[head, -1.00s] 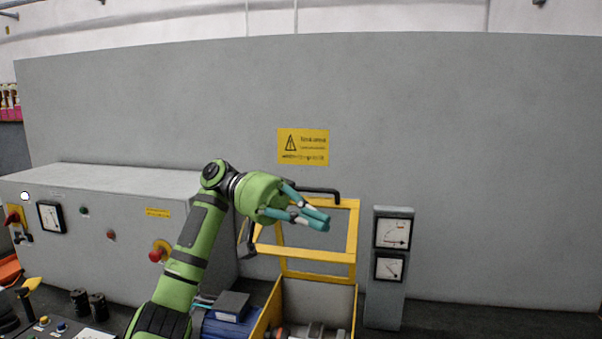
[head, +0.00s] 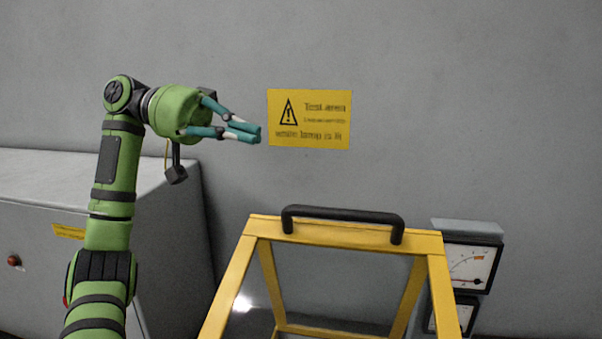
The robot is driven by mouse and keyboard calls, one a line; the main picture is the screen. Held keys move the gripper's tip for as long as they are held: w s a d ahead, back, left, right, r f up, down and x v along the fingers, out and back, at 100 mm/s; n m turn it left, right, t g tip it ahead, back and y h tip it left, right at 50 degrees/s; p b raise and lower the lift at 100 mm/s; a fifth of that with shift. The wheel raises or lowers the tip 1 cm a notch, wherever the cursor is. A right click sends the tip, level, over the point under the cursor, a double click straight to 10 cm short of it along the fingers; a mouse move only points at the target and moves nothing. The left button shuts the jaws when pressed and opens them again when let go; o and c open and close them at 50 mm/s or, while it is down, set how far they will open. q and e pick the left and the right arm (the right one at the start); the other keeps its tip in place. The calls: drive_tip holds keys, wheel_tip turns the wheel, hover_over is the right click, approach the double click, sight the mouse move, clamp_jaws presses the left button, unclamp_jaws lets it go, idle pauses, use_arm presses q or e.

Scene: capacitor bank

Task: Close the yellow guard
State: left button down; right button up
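The yellow guard (head: 340,232) is a yellow frame with a clear or open middle, in the lower middle of the head view. It stands raised, with a black bar handle (head: 343,212) on its top rail. Its lower end is cut off by the picture edge. My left gripper (head: 257,134) is above and left of the handle, apart from it. Its teal fingers point right with their tips together, and nothing shows between them. My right gripper is not in view.
A grey wall with a yellow warning sign (head: 309,118) stands behind. A grey cabinet (head: 60,200) is at the left behind my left arm. A grey post with dial meters (head: 468,264) stands close to the right of the guard. The space above the handle is clear.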

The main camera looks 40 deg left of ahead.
use_arm(q)
drive_tip(key=d, duration=0.4)
hover_over(307, 224)
drive_tip(key=w, duration=0.1)
wheel_tip(307, 224, down, 4)
drive_tip(key=shift+a+r, duration=0.15)
drive_tip(key=shift+r, duration=0.1)
drive_tip(key=shift+s+f, duration=0.45)
drive_tip(key=shift+f, duration=0.1)
